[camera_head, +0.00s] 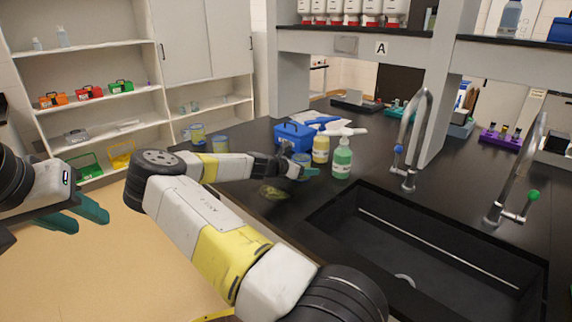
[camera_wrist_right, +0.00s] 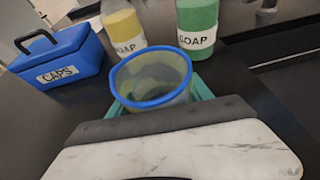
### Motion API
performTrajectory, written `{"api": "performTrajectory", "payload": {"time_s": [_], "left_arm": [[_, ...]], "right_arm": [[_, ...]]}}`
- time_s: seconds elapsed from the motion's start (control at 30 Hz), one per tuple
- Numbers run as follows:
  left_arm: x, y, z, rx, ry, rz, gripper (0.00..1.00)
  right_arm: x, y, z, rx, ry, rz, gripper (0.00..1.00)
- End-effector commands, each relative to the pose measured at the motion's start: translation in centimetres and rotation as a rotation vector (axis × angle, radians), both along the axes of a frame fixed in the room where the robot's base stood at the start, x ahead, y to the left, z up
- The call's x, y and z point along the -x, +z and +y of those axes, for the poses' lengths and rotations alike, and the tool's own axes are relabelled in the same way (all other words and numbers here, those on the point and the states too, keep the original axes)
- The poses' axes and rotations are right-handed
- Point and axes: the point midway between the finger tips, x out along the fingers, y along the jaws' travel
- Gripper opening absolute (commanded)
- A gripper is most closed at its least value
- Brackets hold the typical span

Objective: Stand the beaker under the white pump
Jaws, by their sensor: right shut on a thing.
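The beaker (camera_wrist_right: 152,98), clear with a blue rim, stands roughly upright between the teal fingers of my right gripper (camera_wrist_right: 160,100), which is shut on it. In the head view my right gripper (camera_head: 302,172) is over the bench, just left of the soap bottles, and partly hides the beaker. A green soap bottle (camera_head: 342,160) has a white pump (camera_head: 345,132) on top. A yellow soap bottle (camera_head: 320,150) stands beside it, with a blue pump (camera_head: 325,120) above it. In the wrist view both bottles are just behind the beaker. My left gripper (camera_head: 78,215) is open and empty, off the bench.
A blue caps box (camera_head: 293,136) stands behind the beaker. A sink (camera_head: 430,250) with two taps lies to the right. More containers (camera_head: 197,134) stand at the bench's left end. A yellowish mark (camera_head: 272,192) shows on the bench in front of my right gripper.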

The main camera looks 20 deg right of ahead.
Motion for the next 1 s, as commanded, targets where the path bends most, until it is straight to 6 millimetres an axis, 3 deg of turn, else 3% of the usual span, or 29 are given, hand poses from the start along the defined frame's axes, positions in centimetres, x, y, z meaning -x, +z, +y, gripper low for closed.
{"api": "performTrajectory", "payload": {"time_s": [0.4,0.43,0.53,1.0], "left_arm": [[-0.01,-0.01,0.00,0.000,0.000,0.000,0.36],[-0.01,-0.01,0.00,0.000,0.000,0.000,0.36],[-0.01,-0.01,0.00,0.000,0.000,0.000,0.36],[-0.01,-0.02,-0.01,0.000,0.000,0.001,0.36]], "right_arm": [[0.11,-0.91,0.07,0.000,0.001,0.000,0.20],[0.11,-0.89,0.07,0.000,0.001,0.000,0.62],[0.11,-0.87,0.07,0.000,0.001,0.000,0.80],[-0.02,-0.09,0.31,-0.002,0.000,-0.003,0.80]]}}
